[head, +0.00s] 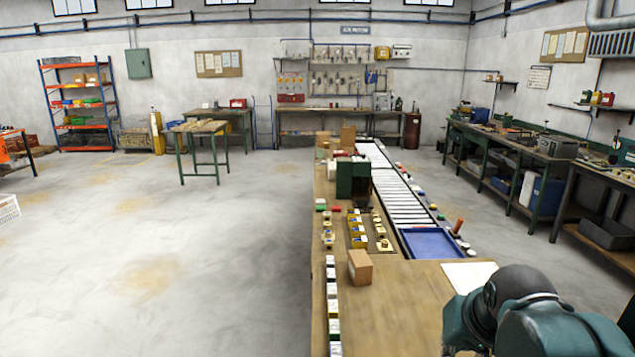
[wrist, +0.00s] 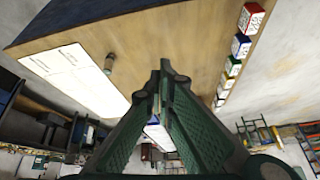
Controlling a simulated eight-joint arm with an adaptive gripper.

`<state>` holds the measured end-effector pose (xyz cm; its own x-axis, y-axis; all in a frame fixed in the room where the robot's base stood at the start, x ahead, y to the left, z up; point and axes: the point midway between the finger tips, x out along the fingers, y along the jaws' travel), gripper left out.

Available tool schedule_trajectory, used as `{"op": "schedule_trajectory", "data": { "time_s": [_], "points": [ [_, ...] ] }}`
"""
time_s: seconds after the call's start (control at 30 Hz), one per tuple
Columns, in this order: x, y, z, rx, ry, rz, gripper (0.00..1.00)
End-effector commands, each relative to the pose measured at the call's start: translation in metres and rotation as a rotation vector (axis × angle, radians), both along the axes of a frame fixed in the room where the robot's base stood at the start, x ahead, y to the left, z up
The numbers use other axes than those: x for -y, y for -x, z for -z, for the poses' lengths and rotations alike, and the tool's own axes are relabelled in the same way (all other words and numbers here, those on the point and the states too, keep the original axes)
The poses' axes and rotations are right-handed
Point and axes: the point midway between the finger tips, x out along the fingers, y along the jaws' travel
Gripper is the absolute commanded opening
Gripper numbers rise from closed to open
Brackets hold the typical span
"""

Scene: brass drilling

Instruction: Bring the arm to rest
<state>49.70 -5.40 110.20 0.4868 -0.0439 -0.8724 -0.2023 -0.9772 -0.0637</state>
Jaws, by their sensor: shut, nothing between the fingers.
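My gripper (wrist: 166,72) shows in the wrist view with its two dark green fingers meeting at the tips. It is shut and empty, over the wooden bench top (wrist: 130,30). The bench also shows in the head view (head: 400,310). In the head view my teal arm fills the bottom right corner, and the gripper itself is not visible there. I cannot tell the exact height of the fingers above the bench.
Small boxes (head: 332,290) line the bench's left edge. A cardboard box (head: 360,267), a blue tray (head: 432,243) and a roller conveyor (head: 398,195) stand further along. Open floor lies left.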

Motion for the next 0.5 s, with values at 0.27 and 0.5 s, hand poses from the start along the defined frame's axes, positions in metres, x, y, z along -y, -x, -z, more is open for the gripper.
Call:
{"op": "schedule_trajectory", "data": {
  "time_s": [0.27, 0.5],
  "points": [
    [-0.032, 0.034, 0.013, 0.057, 0.041, -0.111, 0.0],
    [-0.049, 0.054, 0.023, 0.095, 0.068, -0.179, 0.0]
  ]
}}
